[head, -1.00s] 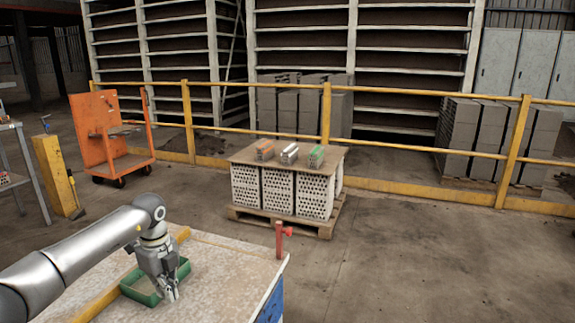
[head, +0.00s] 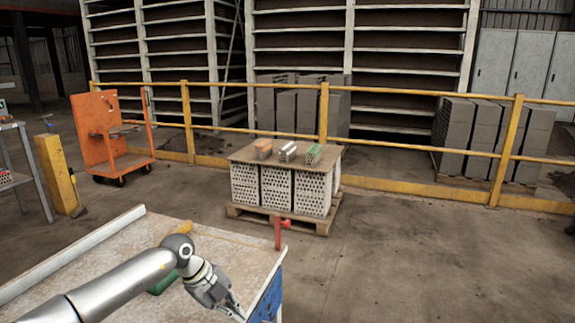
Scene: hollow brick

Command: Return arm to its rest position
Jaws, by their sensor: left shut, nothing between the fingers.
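My left arm comes in from the lower left, and its gripper (head: 238,312) hangs over the right part of the worn workbench (head: 110,245). The gripper is shut with nothing in it, its fingers pointing down and to the right. A green tray (head: 163,283) lies on the bench, mostly hidden behind my left arm. My right gripper is not in view.
A red clamp post (head: 278,232) stands at the bench's right corner. Beyond it, a pallet of hollow bricks (head: 275,190) carries a board with three bricks on top. An orange cart (head: 100,130) and yellow railing (head: 400,117) stand behind.

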